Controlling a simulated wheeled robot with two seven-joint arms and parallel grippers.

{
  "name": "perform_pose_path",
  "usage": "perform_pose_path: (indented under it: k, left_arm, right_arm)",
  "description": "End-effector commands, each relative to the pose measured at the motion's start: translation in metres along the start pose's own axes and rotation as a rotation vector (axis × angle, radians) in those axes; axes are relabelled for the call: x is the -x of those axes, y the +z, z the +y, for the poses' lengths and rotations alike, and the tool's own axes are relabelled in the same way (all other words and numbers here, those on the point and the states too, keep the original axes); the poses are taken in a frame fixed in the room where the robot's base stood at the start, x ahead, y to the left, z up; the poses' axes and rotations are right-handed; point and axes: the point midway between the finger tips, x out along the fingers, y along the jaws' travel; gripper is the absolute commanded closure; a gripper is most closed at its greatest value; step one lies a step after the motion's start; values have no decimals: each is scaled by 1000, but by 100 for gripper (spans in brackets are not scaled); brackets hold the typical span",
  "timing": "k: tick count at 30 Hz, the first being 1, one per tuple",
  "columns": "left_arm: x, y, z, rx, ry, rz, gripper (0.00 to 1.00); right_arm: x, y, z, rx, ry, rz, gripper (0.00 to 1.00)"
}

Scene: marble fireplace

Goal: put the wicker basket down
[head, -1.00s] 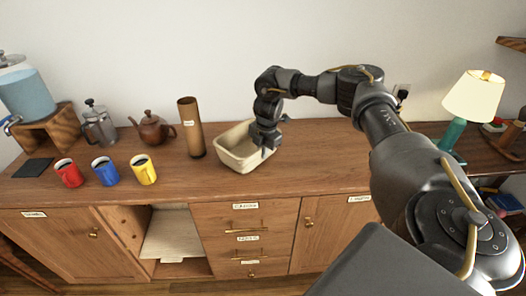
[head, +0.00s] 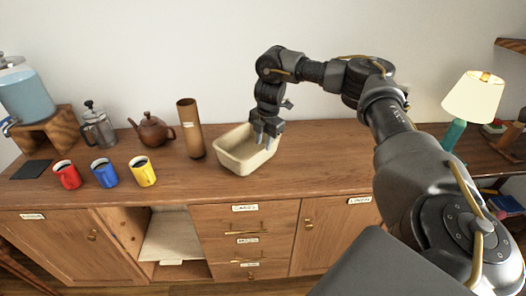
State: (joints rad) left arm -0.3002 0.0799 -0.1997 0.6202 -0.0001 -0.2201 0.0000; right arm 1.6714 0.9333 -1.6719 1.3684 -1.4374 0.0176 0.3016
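The wicker basket (head: 238,162) is a cream, rectangular, open-topped container. It stands upright on the wooden cabinet top (head: 320,160), right of the tall brown cylinder. My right gripper (head: 264,143) points down over the basket's right back part. Its fingers look spread, with a small gap between them, and part of the basket's back rim is hidden behind them. I see nothing held between the fingers. My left gripper is out of view.
Close left of the basket stand the brown cylinder (head: 191,128) and a brown teapot (head: 153,130). Farther left are yellow (head: 143,172), blue (head: 104,173) and red (head: 67,175) mugs and a French press (head: 99,126). The top right of the basket is clear.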

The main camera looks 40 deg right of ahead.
Motion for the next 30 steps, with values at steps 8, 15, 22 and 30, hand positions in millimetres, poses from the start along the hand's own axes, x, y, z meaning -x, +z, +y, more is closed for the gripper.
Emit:
perform_pose_path:
  k: [8,15,22,30]
  left_arm:
    - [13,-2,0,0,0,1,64]
    - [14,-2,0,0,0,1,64]
    - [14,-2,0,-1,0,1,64]
    - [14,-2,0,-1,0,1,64]
  right_arm:
    - [51,0,1,1,3,-1,71]
    - [61,0,0,-1,-1,0,71]
    - [61,0,0,-1,-1,0,71]
    - [61,0,0,0,0,0,71]
